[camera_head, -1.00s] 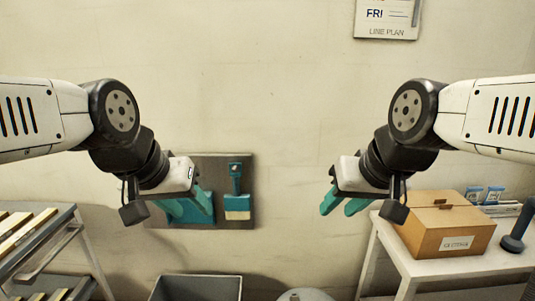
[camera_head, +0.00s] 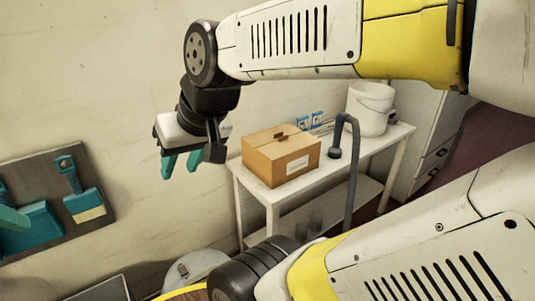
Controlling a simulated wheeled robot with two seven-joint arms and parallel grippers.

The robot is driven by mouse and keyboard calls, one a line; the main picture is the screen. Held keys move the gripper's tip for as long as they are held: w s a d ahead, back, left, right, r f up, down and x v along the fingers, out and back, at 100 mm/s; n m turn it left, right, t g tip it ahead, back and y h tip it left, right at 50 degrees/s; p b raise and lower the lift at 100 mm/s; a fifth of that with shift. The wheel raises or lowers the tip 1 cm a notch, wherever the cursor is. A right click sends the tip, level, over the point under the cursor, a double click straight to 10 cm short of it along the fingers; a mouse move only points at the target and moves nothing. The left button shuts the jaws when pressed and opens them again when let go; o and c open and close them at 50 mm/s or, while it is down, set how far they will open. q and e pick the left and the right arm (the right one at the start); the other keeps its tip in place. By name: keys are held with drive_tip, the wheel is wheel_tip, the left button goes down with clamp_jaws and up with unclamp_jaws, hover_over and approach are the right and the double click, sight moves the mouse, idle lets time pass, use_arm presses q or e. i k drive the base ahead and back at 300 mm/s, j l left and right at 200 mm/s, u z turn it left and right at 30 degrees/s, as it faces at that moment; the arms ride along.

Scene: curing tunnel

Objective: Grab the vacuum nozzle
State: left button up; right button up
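The vacuum nozzle (camera_head: 336,152) is a dark grey-blue head at the end of a bent pipe. It appears to rest on the right part of the white table, just right of the cardboard box. The pipe arches up and drops past the table's front edge until my own body hides it. My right gripper (camera_head: 181,169) has teal fingers spread apart with nothing between them. It hangs in the air left of the box, well to the left of the nozzle and apart from it.
The white table (camera_head: 259,191) carries a cardboard box (camera_head: 282,157), small blue-and-white packets (camera_head: 311,119) and a white bucket (camera_head: 370,108). A round grey lid (camera_head: 190,268) stands low in front.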

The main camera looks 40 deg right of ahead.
sight(334, 152)
drive_tip(key=z, duration=1.95)
